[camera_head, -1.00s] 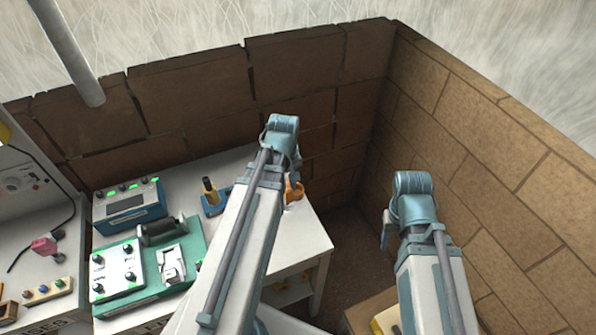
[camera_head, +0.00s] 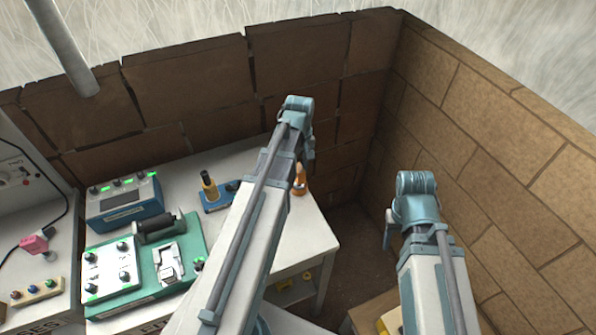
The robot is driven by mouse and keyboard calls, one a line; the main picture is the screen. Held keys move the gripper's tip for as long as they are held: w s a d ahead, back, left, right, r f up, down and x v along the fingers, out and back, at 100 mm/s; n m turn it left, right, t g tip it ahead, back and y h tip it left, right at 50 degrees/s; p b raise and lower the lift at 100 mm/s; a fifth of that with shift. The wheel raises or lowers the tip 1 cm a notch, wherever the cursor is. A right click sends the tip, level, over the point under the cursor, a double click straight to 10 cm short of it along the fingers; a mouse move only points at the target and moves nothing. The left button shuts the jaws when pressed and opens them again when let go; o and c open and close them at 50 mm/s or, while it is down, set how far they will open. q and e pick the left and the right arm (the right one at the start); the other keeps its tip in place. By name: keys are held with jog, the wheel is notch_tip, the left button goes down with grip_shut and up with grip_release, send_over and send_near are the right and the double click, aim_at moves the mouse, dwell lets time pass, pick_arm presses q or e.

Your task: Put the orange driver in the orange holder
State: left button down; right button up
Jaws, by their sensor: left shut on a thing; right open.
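My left gripper (camera_head: 304,157) is at the table's right end, its fingers mostly hidden behind its own wrist. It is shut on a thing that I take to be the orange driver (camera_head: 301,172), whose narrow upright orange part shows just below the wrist. I cannot tell whether this is the orange holder or part of the driver, nor whether the two are joined. My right gripper (camera_head: 388,232) is open and empty, out over the floor right of the table.
A blue box (camera_head: 123,203) and a green board (camera_head: 192,243) with devices fill the table's left. Brick walls (camera_head: 345,100) close the back and right.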

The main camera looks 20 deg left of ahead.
pick_arm(q)
jog(key=shift+f, duration=0.15)
jog(key=c, duration=0.6)
grip_release()
